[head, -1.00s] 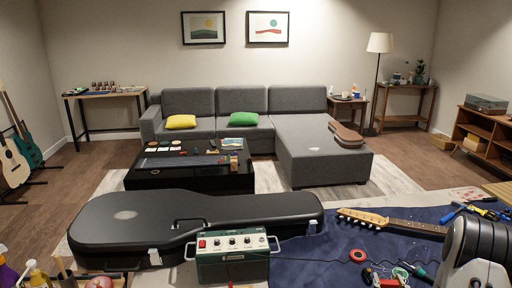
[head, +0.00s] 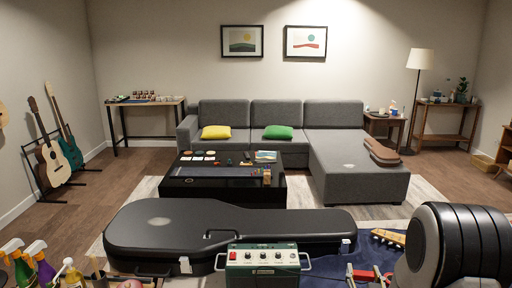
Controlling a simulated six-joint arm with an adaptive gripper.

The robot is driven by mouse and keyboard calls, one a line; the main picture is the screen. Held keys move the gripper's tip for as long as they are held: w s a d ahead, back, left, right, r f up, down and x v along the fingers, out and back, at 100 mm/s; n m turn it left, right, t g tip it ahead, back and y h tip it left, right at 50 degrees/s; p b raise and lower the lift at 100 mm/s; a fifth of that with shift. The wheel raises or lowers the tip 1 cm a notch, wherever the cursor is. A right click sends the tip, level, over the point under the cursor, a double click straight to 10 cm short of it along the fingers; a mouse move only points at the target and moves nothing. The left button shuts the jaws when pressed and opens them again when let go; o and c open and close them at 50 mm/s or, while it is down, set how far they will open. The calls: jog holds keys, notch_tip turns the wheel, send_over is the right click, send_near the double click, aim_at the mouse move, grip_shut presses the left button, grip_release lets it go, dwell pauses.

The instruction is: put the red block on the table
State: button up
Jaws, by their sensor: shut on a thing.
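I cannot pick out a separate red block in the head view. A small cluster of coloured pieces (head: 262,173), some reddish, stands on the right part of the low black table (head: 225,196) in front of the sofa; single pieces are too small to tell. Other tables are a narrow one (head: 122,104) at the back left and a small wooden one (head: 385,121) right of the sofa. My gripper is outside the view; only a large black and white part of my arm shows at the lower right, so what the gripper holds is hidden.
A black guitar case (head: 160,222) lies across the front, behind a green amplifier box (head: 263,268). Spray bottles (head: 40,262) stand at the lower left. Guitars (head: 50,160) stand by the left wall. A grey sofa (head: 360,170) is behind the low table. Floor left of that table is clear.

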jog(key=w+a+r+n+y, duration=0.1)
jog(key=a+r, duration=0.4)
jog(key=a, duration=0.7)
jog(key=shift+a+n+y, duration=0.3)
jog(key=shift+n+y, duration=0.3)
jog(key=shift+y, duration=0.4)
jog(key=shift+d, duration=0.1)
